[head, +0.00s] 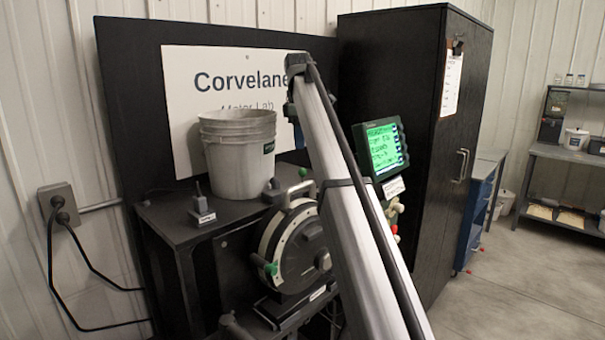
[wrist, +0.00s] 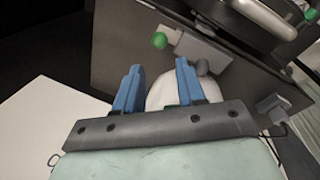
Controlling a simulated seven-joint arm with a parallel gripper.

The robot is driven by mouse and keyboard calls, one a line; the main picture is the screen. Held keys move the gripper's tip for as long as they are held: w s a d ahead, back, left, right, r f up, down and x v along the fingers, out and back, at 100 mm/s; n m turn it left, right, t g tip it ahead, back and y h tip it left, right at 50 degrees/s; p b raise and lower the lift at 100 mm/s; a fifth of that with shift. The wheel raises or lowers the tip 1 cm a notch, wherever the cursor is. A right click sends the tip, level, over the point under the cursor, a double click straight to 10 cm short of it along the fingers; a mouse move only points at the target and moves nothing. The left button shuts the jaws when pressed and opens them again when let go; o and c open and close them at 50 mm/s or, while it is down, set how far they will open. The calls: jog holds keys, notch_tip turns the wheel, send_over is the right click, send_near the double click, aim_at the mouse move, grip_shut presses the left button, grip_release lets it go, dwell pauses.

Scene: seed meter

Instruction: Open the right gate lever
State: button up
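The seed meter (head: 295,245) is a round, pale-rimmed housing beside the black table, partly hidden behind my arm. I cannot tell which part is the right gate lever. A pale rounded thing shows between the fingers, apparently not gripped.
A white bucket (head: 238,160) and a small lever on a base (head: 202,208) stand on the black table (head: 160,222). A green-lit screen (head: 383,148) is right of my arm, before a black cabinet (head: 415,100). Open floor (head: 520,285) lies at right.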

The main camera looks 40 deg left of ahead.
aim_at(303, 172)
jog(key=f, duration=0.4)
jog(key=w+a+f, duration=0.1)
jog(key=f, duration=0.3)
jog(key=w+f, duration=0.1)
jog(key=f, duration=0.3)
jog(key=shift+a, duration=0.15)
jog(key=shift+c, duration=0.5)
grip_shut()
